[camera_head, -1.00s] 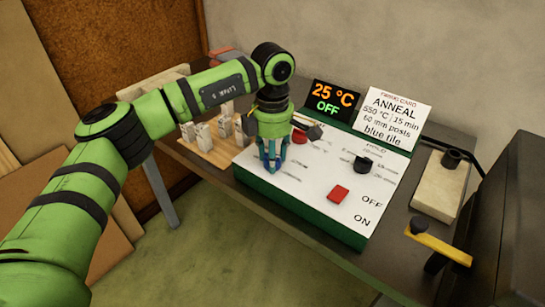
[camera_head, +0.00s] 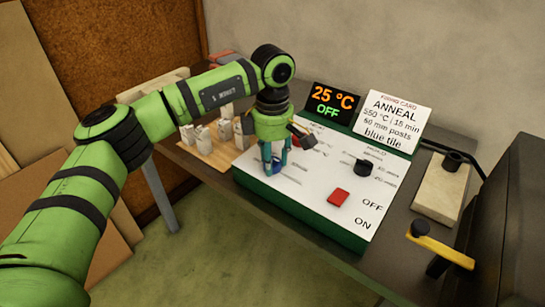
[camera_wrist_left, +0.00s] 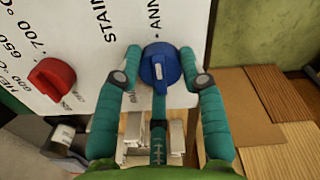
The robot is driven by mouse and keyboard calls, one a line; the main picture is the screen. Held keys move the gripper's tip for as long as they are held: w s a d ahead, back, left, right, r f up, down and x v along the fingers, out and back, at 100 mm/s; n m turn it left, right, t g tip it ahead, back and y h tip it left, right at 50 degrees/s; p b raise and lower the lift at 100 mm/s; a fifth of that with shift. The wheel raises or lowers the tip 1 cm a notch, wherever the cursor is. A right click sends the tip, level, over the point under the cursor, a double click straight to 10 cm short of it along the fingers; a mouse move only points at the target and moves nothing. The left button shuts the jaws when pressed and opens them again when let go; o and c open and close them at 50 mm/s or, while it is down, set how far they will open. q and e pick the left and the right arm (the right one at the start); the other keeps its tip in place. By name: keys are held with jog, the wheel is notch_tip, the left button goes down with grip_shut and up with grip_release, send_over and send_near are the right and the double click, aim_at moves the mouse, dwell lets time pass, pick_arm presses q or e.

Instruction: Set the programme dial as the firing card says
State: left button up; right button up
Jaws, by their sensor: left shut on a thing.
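The programme dial is a blue knob (camera_wrist_left: 160,62) on the white control panel (camera_head: 305,190). My left gripper (camera_head: 274,166) points down over the panel's left part, its fingers shut on the blue knob. In the left wrist view the fingers lie on both sides of the knob. Labels beginning "STAIN" and "ANN" are partly visible beside it; I cannot tell surely which one the knob points at. The firing card (camera_head: 394,122) reads ANNEAL, 550 °C / 15 min, 60 mm posts, blue tile. My right gripper is not in view.
The display (camera_head: 332,102) reads 25 °C, OFF. A red temperature knob (camera_wrist_left: 51,78) is close to the gripper. A black hold knob (camera_head: 363,167) and a red switch (camera_head: 338,197) by OFF and ON are further right. Small posts (camera_head: 203,135) stand on a board behind left.

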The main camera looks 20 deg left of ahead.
aim_at(273, 158)
pick_arm(q)
jog(key=o, duration=1.2)
jog(key=shift+s+f, duration=0.1)
jog(key=shift+f, duration=0.05)
jog(key=shift+c, duration=0.2)
jog(key=shift+r, duration=0.4)
notch_tip(273, 158, up, 11)
jog(key=shift+r, duration=0.2)
